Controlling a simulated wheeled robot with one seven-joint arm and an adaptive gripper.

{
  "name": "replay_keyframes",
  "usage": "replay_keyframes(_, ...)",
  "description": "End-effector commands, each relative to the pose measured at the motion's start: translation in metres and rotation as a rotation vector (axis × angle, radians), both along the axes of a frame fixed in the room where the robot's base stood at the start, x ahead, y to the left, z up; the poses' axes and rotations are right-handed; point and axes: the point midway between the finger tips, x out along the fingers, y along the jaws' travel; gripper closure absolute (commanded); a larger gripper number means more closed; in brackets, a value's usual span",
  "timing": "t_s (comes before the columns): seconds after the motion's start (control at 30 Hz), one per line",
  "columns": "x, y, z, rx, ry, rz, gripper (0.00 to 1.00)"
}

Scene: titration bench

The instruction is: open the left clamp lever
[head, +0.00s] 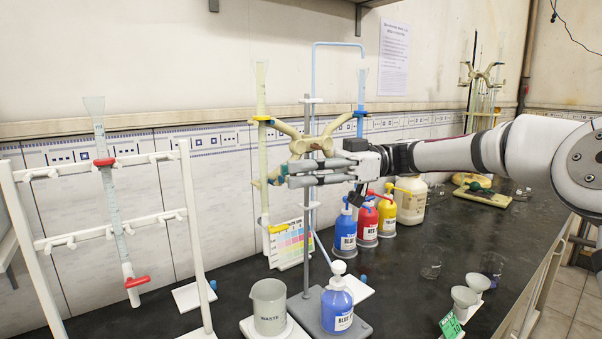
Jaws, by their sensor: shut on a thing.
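The tan double clamp (311,144) is fixed on the upright rod of the stand in the middle of the head view. Its left arm reaches to a burette with pale yellow liquid (261,90), and its right arm reaches to a burette with blue liquid (361,90). My gripper (284,174) comes in from the right, just below the clamp and in front of the rod. Its fingers point left and are closed around a small dark green piece, which looks like the left clamp lever (283,169). The fingers hide most of the lever, so its angle cannot be told.
A white rack (190,235) with a tilted burette (103,150) stands at left. A waste beaker (269,308) and a blue bottle (337,308) stand in front of the stand. Blue, red and yellow bottles (367,222) stand behind, below my arm. The bench (420,300) is partly clear at right.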

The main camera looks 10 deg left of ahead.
Motion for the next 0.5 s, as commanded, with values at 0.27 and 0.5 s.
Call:
replay_keyframes(0.27, 0.0035, 0.0023, 0.0049, 0.011, -0.006, -0.018, 0.65)
replay_keyframes(0.5, 0.0025, 0.0017, 0.0033, 0.007, -0.003, -0.013, 0.53)
